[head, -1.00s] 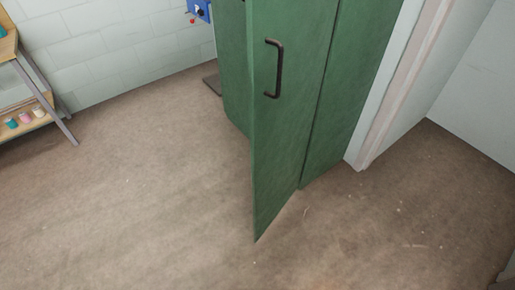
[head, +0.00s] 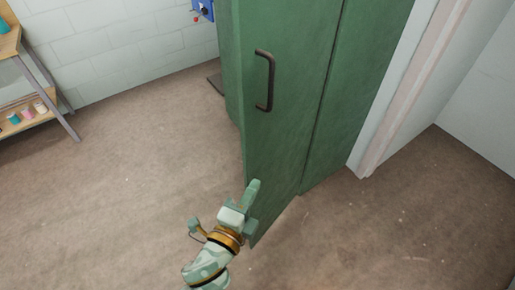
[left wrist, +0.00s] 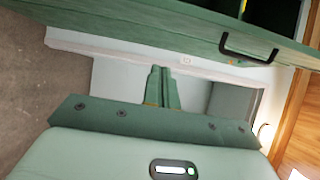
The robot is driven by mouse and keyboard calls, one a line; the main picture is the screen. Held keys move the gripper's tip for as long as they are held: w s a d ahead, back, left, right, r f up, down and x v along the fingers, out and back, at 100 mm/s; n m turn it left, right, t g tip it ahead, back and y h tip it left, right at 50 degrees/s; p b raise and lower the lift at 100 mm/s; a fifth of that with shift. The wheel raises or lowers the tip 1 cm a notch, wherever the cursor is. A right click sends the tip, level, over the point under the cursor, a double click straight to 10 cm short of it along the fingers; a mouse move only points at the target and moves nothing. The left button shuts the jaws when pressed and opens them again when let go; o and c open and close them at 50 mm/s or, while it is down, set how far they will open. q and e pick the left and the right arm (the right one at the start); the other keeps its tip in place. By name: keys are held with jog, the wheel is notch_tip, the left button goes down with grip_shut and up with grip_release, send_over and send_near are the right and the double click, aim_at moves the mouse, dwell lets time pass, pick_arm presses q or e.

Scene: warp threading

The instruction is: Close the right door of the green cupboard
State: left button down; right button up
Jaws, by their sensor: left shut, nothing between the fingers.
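The green cupboard (head: 365,90) stands at the upper middle of the head view. Its right door (head: 285,130) stands open, swung out toward me, with a dark bar handle (head: 264,80) on its face. In the left wrist view a green door panel (left wrist: 170,28) with a dark handle (left wrist: 248,47) crosses the top, with a dark opening behind it. My left gripper (head: 253,187) is shut and empty, in front of the door's lower free edge in the picture; I cannot tell whether it touches. Its closed fingers (left wrist: 160,88) also show in the left wrist view. My right gripper is out of view.
A shelf rack (head: 35,90) with small coloured pots stands at the far left. A blue box (head: 203,10) hangs on the tiled wall. A pale door frame (head: 405,100) stands right of the cupboard. The brown floor (head: 110,190) is clear to the left.

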aim_at(255, 153)
pick_arm(q)
jog(key=w, duration=0.7)
jog(key=w+b, duration=0.1)
jog(key=w, duration=0.3)
jog(key=shift+d, duration=0.3)
jog(key=shift+w+f, duration=0.1)
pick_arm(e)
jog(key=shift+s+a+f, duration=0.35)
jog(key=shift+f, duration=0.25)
pick_arm(q)
jog(key=shift+a, duration=0.1)
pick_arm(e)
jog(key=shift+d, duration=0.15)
